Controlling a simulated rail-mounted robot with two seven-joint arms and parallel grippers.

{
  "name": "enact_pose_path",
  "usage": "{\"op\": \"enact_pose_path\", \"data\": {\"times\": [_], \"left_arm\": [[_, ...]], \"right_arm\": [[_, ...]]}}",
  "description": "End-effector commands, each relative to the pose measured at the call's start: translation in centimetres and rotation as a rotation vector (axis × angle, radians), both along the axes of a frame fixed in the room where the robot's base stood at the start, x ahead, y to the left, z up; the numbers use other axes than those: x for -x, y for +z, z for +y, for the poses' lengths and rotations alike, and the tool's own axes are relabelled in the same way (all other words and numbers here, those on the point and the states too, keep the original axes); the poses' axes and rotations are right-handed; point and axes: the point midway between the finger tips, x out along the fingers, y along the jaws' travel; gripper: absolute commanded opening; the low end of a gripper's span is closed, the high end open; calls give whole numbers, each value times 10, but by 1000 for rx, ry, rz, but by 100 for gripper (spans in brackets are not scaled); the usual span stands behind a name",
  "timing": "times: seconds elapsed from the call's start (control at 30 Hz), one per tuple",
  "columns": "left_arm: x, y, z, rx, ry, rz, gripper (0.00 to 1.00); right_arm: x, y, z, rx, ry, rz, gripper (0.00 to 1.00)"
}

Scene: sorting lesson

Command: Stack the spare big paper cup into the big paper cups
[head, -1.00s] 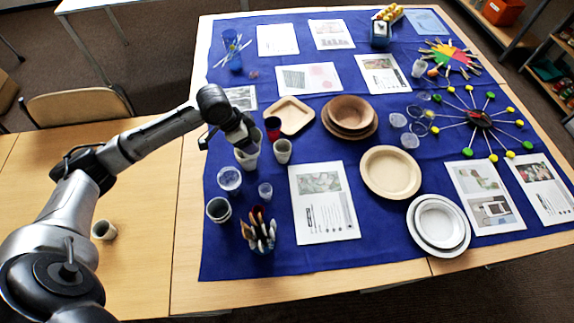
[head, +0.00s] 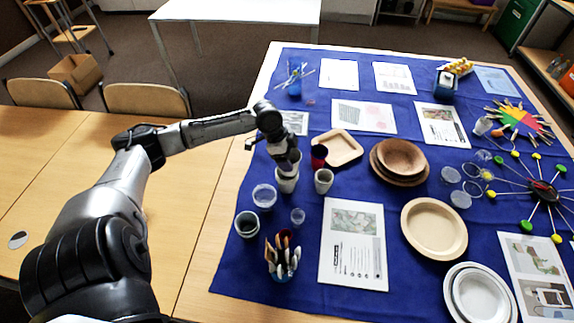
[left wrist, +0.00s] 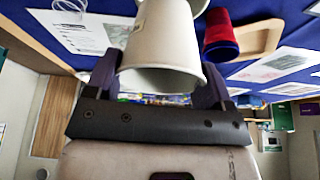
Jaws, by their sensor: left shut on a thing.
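My left gripper (head: 286,158) is shut on a pale grey-white paper cup (left wrist: 158,45), its wide rim towards the wrist camera between the two fingers. In the head view this cup (head: 287,184) shows below the gripper, partly hidden by it. I cannot tell whether it is nested in another cup there. Another pale cup (head: 323,182) stands just to its right, and a grey cup with a dark inside (head: 247,226) stands nearer the front. My right gripper is not in view.
A red cup (head: 319,156) stands close to the right of the gripper. A square wooden plate (head: 343,147) lies behind. The blue cloth (head: 225,268) is bare at the front left.

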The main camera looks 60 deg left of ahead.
Motion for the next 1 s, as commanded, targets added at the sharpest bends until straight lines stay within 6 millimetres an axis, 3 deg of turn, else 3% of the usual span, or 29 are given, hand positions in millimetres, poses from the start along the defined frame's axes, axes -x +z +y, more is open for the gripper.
{"op": "enact_pose_path", "data": {"times": [0.27,0.6,1.0], "left_arm": [[3,-8,9,1,0,-1,54],[3,-45,9,1,1,0,54],[3,-48,9,-1,0,-1,54]], "right_arm": [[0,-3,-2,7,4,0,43],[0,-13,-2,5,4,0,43],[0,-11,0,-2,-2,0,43]]}}
